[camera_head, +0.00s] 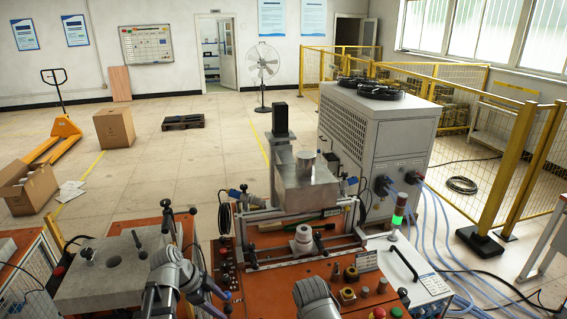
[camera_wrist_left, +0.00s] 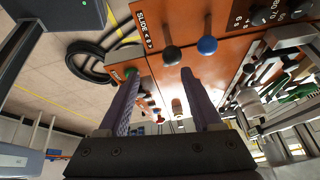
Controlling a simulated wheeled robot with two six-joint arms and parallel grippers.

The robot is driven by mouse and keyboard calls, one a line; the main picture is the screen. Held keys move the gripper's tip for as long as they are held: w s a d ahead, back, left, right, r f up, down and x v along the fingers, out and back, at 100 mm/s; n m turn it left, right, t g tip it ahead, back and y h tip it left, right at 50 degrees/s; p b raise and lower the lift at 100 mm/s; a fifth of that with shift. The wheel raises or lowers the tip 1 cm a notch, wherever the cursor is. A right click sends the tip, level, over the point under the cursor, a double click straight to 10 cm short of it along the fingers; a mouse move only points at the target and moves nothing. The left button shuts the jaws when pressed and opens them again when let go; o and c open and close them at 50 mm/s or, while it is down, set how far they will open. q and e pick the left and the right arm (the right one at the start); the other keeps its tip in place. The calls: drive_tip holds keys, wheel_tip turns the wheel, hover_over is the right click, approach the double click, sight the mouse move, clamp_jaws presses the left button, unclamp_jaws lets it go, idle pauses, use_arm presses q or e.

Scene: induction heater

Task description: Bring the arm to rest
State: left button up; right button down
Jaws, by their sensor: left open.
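My left arm (camera_head: 168,272) comes in from the lower left in the head view, with its joints beside the front of the orange machine bench. In the left wrist view my left gripper (camera_wrist_left: 158,75) is open, its two purple fingers spread with nothing held between them. Beyond the fingertips are an orange panel (camera_wrist_left: 160,72), a dark ball-ended lever (camera_wrist_left: 172,54) and a blue ball-ended lever (camera_wrist_left: 208,45). Whether the fingers touch the panel cannot be told. Part of my right arm (camera_head: 315,300) shows at the bottom centre; its gripper is out of view.
A grey plate (camera_head: 112,268) on another orange bench stands left. A white cabinet (camera_head: 375,140) with hoses stands behind right. Open floor lies beyond.

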use_arm(q)
drive_tip(key=s+d+f+n+g+y, duration=0.2)
drive_tip(key=s+d+n+y, duration=0.4)
drive_tip(key=s+d+n, duration=0.5)
drive_tip(key=shift+d+f+n+y, duration=0.3)
drive_tip(key=shift+d+n, duration=0.4)
drive_tip(key=shift+d, duration=0.95)
